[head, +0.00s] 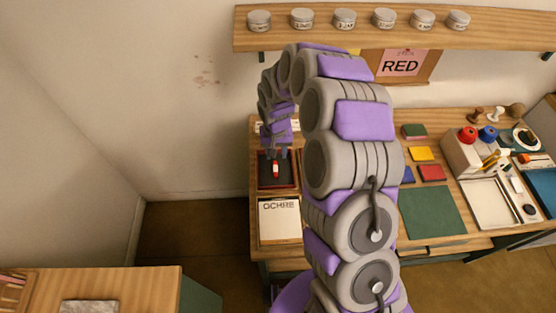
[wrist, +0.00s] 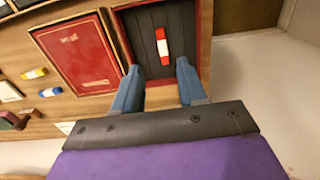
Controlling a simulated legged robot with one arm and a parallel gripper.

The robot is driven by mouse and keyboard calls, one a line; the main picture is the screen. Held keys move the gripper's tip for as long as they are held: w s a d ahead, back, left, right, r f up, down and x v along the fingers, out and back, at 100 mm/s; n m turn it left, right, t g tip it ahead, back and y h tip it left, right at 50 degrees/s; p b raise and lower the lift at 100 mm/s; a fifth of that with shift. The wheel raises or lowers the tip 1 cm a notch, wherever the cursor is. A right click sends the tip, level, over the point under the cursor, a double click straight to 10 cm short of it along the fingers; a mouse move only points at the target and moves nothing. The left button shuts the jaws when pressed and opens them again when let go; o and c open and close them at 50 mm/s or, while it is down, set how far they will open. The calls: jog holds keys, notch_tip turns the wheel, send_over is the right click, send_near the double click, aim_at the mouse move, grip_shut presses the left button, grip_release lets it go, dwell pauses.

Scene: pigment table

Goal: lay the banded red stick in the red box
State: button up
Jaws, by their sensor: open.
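The banded red stick (wrist: 162,55) is red with a white band around its middle. It lies on the dark grooved floor of the open red box (wrist: 205,47), inside its walls. In the head view the stick (head: 276,171) also shows inside the box (head: 264,184). My gripper (wrist: 158,68) is open and empty, its two blue-grey fingers apart at the near side of the box. The stick is beyond the fingertips and apart from them. In the head view my gripper (head: 277,154) hangs just above the box, and my arm hides part of the table.
A flat red panel (wrist: 78,52) lies beside the box. Banded yellow (wrist: 33,73) and blue (wrist: 50,91) sticks lie farther left. An OCHRE box (head: 279,222) stands in front of the red box. A shelf with several tins (head: 344,19) runs above.

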jog(key=s+d+r, duration=0.3)
jog(key=s+r, duration=0.5)
jog(key=s+d+r, duration=0.3)
jog(key=s+r, duration=0.4)
jog(key=r, duration=0.2)
jog(key=s+d+r+g, duration=0.1)
jog(key=s+d+r, duration=0.1)
jog(key=s, duration=0.9)
jog(key=s+d+r, duration=0.2)
jog(key=s+r, duration=0.1)
jog(key=s, duration=0.8)
jog(key=shift+d+r+g, duration=0.25)
jog(key=shift+d+g, duration=0.15)
